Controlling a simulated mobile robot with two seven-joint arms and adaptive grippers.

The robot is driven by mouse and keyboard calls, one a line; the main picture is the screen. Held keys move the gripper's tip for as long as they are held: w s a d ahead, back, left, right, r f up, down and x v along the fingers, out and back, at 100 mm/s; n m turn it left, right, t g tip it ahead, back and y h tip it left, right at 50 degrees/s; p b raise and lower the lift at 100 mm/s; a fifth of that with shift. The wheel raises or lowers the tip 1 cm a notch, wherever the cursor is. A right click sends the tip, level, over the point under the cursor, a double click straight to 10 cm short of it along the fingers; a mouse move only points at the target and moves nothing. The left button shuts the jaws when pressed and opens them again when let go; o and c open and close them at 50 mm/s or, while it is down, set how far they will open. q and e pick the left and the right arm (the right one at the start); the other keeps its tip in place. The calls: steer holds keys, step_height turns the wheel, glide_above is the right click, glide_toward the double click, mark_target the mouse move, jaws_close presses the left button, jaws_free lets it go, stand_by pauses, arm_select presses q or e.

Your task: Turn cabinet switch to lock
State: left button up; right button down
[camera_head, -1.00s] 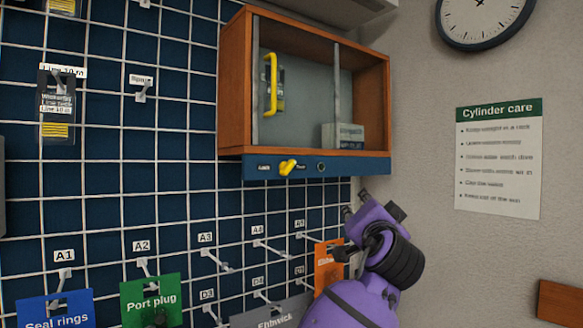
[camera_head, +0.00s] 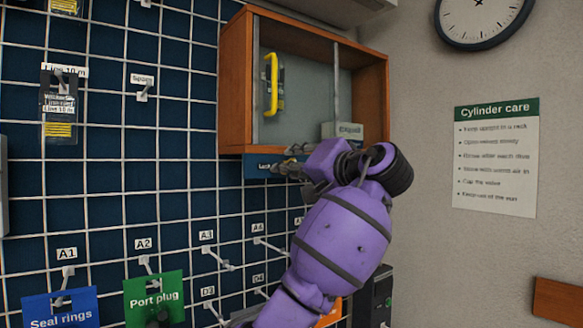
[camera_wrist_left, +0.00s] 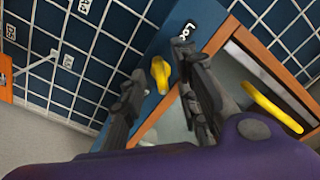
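The wooden cabinet (camera_head: 233,85) hangs on the wall grid, with a blue switch strip (camera_head: 252,168) along its bottom edge. My right gripper is not in view.
The cabinet front has a yellow handle (camera_head: 271,84), and a grey box (camera_head: 342,131) sits at its lower right. Hooks and hanging packets, such as Port plug (camera_head: 153,298), are below. A Cylinder care poster (camera_head: 496,160) is on the right wall.

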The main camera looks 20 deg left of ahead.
arm_select(q)
steer(key=shift+w+a, duration=0.3)
steer(key=shift+a, duration=0.05)
steer(key=shift+c, duration=0.5)
jaws_close()
